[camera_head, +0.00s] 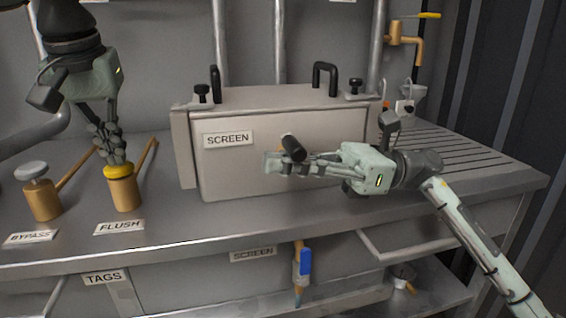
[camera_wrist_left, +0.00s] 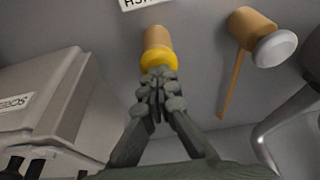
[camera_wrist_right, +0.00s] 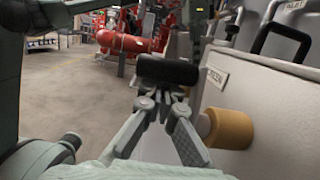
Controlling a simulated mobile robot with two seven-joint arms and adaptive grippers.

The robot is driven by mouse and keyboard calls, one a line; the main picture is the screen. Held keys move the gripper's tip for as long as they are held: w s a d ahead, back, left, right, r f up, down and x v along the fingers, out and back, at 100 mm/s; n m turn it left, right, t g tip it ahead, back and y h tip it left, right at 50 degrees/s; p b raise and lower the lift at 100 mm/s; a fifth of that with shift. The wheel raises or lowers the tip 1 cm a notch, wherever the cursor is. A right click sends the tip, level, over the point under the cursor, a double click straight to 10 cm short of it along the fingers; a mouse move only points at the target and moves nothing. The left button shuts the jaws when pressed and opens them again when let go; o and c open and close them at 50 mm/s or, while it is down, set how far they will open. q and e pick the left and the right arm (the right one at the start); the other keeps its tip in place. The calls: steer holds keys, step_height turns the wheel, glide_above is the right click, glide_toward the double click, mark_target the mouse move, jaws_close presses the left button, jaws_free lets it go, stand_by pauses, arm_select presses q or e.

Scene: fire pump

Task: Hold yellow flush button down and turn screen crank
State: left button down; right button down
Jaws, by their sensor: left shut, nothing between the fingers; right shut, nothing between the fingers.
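The yellow flush button (camera_head: 120,171) tops a brass post behind the FLUSH label. My left gripper (camera_head: 117,158) points down with its closed fingertips at the button's top. In the left wrist view the fingertips (camera_wrist_left: 158,76) overlap the yellow button (camera_wrist_left: 157,58) and seem to touch it; how far it is pressed I cannot tell. The screen crank's black handle (camera_head: 293,148) sticks out from the screen box front. My right gripper (camera_head: 277,163) is shut and empty beside the handle. In the right wrist view the handle (camera_wrist_right: 168,70) lies just beyond the fingertips, and the brass hub (camera_wrist_right: 230,128) is to their right.
The grey screen box (camera_head: 250,170) stands on the bench, with black handles and knobs on top. The bypass button (camera_head: 31,171) stands left of flush. A blue-handled valve (camera_head: 305,262) hangs below the bench edge.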

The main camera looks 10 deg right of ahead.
steer(key=shift+r, duration=0.15)
stand_by(0.3)
arm_select(q)
steer(key=shift+f, duration=0.1)
arm_select(e)
steer(key=d, duration=0.4)
steer(key=d+f, duration=0.1)
steer(key=d, duration=0.3)
steer(key=d+f, duration=0.1)
steer(key=d, duration=0.3)
steer(key=shift+f, duration=0.15)
